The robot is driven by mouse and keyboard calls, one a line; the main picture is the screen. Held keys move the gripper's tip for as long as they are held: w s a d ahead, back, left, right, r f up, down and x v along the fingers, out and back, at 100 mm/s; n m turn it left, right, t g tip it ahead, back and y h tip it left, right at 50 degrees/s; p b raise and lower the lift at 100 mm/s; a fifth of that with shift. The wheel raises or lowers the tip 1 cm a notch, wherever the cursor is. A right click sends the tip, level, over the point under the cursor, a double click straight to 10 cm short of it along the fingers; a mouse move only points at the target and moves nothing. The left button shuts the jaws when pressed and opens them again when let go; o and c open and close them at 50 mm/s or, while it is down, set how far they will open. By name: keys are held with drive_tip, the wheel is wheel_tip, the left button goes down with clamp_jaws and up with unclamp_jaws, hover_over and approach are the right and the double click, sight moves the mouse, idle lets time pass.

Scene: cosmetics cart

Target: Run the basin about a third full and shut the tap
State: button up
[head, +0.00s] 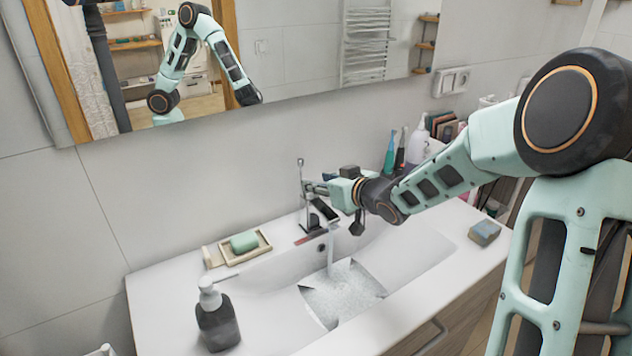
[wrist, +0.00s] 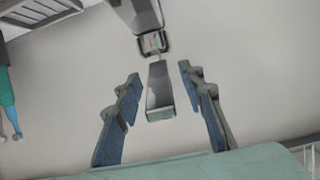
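The white basin (head: 418,245) is set in the counter and holds a shallow, rippled patch of water (head: 342,292) on its floor. The chrome tap (head: 322,211) stands at the basin's back edge. A stream of water (head: 330,256) falls from its spout. My gripper (head: 308,187) is at the top of the tap, beside its thin upright lever (head: 300,172). In the wrist view, my gripper (wrist: 160,73) has its two blue-padded fingers apart, with a chrome part of the tap (wrist: 159,92) between them. Gaps show on both sides of it.
A dark soap dispenser (head: 217,322) stands at the front left, and a green soap bar (head: 244,242) lies on a tray (head: 262,251) left of the tap. Bottles (head: 417,145) stand behind my arm. A small box (head: 484,233) is at right. A mirror (head: 300,60) hangs above.

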drive_tip(key=v, duration=1)
